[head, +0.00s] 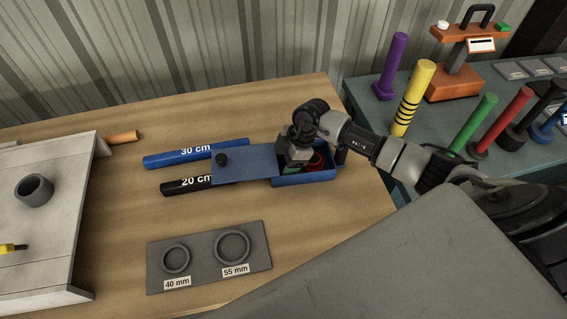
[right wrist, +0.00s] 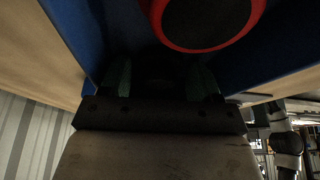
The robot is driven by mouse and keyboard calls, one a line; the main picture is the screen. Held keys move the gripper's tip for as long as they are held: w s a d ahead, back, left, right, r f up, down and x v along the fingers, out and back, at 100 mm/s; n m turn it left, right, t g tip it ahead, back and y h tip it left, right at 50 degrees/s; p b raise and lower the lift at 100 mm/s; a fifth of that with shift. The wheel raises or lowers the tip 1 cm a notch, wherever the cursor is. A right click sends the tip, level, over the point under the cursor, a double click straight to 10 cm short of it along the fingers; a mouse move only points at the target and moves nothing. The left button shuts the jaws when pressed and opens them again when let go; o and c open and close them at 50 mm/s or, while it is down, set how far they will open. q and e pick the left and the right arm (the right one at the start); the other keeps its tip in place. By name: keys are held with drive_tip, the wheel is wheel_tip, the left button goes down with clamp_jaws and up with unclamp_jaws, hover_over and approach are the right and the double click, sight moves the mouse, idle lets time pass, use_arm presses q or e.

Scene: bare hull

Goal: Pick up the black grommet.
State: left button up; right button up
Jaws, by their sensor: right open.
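I cannot make out the black grommet for certain; the space between my fingers in the right wrist view is too dark to tell. A blue box (head: 308,180) stands on the wooden table, its blue lid (head: 243,164) with a black knob shifted to the left. Inside the open part is a red ring (head: 317,162), which also shows with a dark centre in the right wrist view (right wrist: 203,48). My right gripper (head: 291,168) points down into the box, open, left of the red ring. It hides part of the inside. My left gripper is not in view.
Blue 30 cm (head: 170,158) and black 20 cm (head: 182,187) rods lie left of the box. A grey plate (head: 205,264) with 40 mm and 55 mm rings lies in front. A pale panel (head: 60,235) carries a grey collar (head: 34,190). Coloured posts stand on the right bench.

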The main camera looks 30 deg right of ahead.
drive_tip(key=shift+s+f, duration=0.1)
drive_tip(key=c, duration=0.7)
drive_tip(key=shift+d+b, duration=0.2)
drive_tip(key=shift+b, duration=0.2)
wheel_tip(320, 180, up, 11)
drive_tip(key=b, duration=0.2)
drive_tip(key=s+d+b, duration=0.2)
drive_tip(key=d, duration=0.4)
drive_tip(key=s+d+b, duration=0.2)
drive_tip(key=d, duration=0.4)
drive_tip(key=s+d+b, duration=0.2)
drive_tip(key=d, duration=0.4)
drive_tip(key=shift+s+d+r, duration=0.2)
drive_tip(key=shift+d+r, duration=0.05)
drive_tip(key=shift+r, duration=0.05)
